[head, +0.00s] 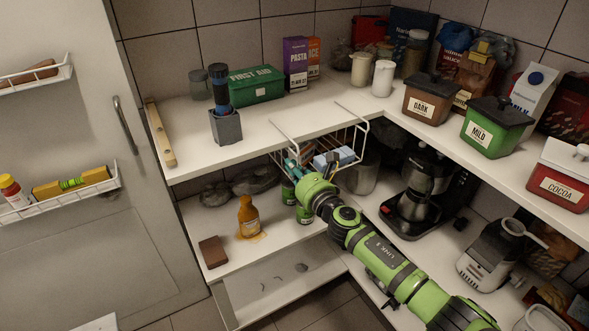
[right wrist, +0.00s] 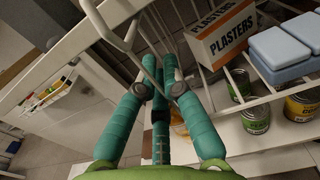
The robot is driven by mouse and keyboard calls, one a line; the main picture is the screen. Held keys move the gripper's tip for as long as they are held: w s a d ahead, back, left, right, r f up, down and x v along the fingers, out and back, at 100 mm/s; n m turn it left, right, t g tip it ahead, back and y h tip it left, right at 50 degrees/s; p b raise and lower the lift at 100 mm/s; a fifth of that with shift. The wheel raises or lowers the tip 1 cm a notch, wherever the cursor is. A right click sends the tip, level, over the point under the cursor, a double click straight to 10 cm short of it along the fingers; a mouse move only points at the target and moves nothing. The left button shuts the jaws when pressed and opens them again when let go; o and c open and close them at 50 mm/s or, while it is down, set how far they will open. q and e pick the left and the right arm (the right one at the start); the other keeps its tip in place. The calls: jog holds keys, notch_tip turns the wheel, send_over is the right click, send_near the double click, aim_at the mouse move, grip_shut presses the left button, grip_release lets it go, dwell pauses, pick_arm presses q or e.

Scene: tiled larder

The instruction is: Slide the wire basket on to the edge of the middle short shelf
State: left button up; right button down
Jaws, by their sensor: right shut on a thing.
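The white wire basket (head: 353,142) hangs below the front edge of the white upper left shelf (head: 225,155), its two long wire arms lying over the shelf top. It holds a plasters box (right wrist: 226,40) and blue lidded boxes (right wrist: 280,52), which also show in the head view (head: 335,157). My right gripper (head: 294,165) is at the basket's front left. In the right wrist view its teal fingers (right wrist: 160,80) are closed around a basket wire. The exact contact is partly hidden by the fingers. My left gripper is not in view.
On the shelf below stand an orange bottle (head: 249,217), a brown block (head: 213,251) and green cans (head: 304,214). A first aid box (head: 256,84) and a grey holder (head: 225,126) stand above. A coffee maker (head: 425,190) is to the right. The upper shelf's front strip is mostly clear.

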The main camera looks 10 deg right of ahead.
jog(key=shift+w+a+r, duration=0.1)
jog(key=shift+w+a, duration=0.05)
jog(key=shift+w, duration=0.3)
jog(key=c, duration=1.3)
grip_release()
